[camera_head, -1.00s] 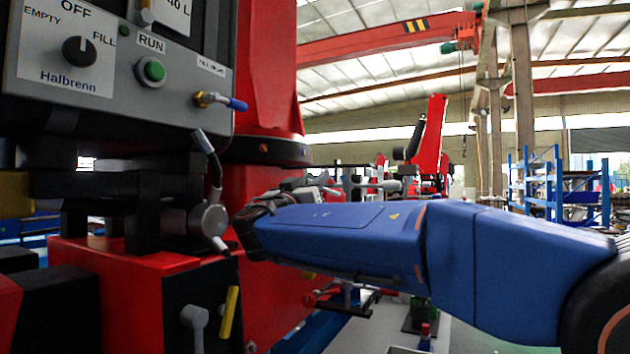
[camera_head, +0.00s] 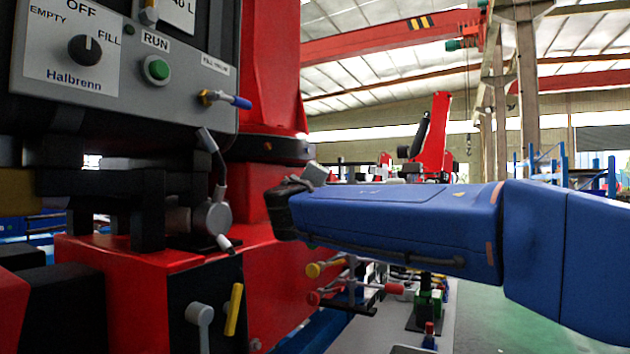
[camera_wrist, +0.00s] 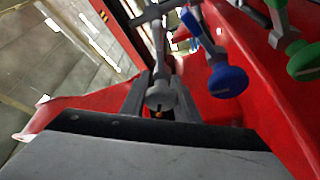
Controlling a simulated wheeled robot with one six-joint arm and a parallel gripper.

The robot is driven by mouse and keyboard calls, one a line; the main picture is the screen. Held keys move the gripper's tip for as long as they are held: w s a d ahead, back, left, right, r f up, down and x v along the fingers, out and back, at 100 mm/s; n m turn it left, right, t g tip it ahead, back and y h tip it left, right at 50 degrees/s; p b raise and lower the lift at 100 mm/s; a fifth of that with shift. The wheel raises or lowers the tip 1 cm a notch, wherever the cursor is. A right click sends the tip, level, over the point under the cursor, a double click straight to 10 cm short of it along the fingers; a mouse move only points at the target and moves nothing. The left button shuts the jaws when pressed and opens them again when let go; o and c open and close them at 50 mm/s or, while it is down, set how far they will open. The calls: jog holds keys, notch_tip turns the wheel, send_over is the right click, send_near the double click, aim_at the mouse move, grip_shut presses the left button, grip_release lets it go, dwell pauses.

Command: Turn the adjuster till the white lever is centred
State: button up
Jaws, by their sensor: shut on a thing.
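In the wrist view, my gripper (camera_wrist: 160,98) has its dark fingers on either side of a pale grey round-ended piece (camera_wrist: 160,87) and is shut on it. I cannot tell whether this piece is the adjuster. In the head view, the gripper is hidden behind my blue forearm. A whitish lever (camera_head: 199,316) is on the black face of the red block at lower left, its round end up, beside a yellow lever (camera_head: 233,309). I cannot tell whether it is the task's white lever or whether it is centred.
Blue (camera_wrist: 228,81) and green (camera_wrist: 303,61) knobs stand right of the gripper in the wrist view. Yellow (camera_head: 313,270) and red (camera_head: 313,298) knobs show below my forearm in the head view. The control panel (camera_head: 120,75) is at upper left. Open floor (camera_head: 500,315) lies at right.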

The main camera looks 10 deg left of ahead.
jog(key=shift+a+f+n+g+y, duration=0.15)
jog(key=shift+n+g, duration=0.1)
jog(key=shift+n, duration=0.5)
jog(key=shift+d+f+n+g+y, duration=0.1)
jog(key=shift+n+g+y, duration=0.15)
jog(key=shift+n, duration=0.55)
jog(key=shift+a+f+n+g+y, duration=0.1)
jog(key=shift+n+g, duration=0.2)
jog(key=shift+n, duration=0.45)
jog(key=o, duration=1)
jog(key=s+f, duration=0.1)
jog(key=s, duration=1.6)
jog(key=shift+s+d, duration=0.15)
jog(key=shift+d, duration=0.2)
jog(key=shift+f, duration=0.1)
